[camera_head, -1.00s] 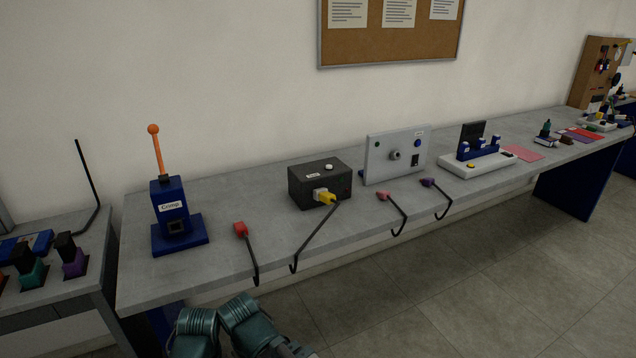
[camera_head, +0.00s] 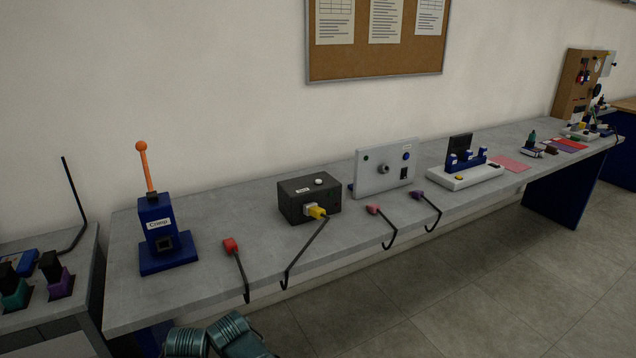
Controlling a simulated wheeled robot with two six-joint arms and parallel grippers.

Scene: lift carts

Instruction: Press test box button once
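The test box is most likely the dark box (camera_head: 296,207) on the long grey bench, left of the upright grey panel; its small label is too small to read surely. A white round button (camera_head: 319,181) sits on its top. A yellow plug (camera_head: 317,212) on a black cable is in its front socket, and the cable hangs over the bench's front edge. A small red and a small green spot show on its right front. Neither gripper is in view; only teal parts of my arms show at the bottom edge.
A blue crimp tool (camera_head: 160,230) with an orange lever stands at the left. A red-ended cable (camera_head: 231,245) lies between it and the box. The grey panel (camera_head: 374,181) and a white fixture (camera_head: 475,178) stand to the right. Floor is clear in front.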

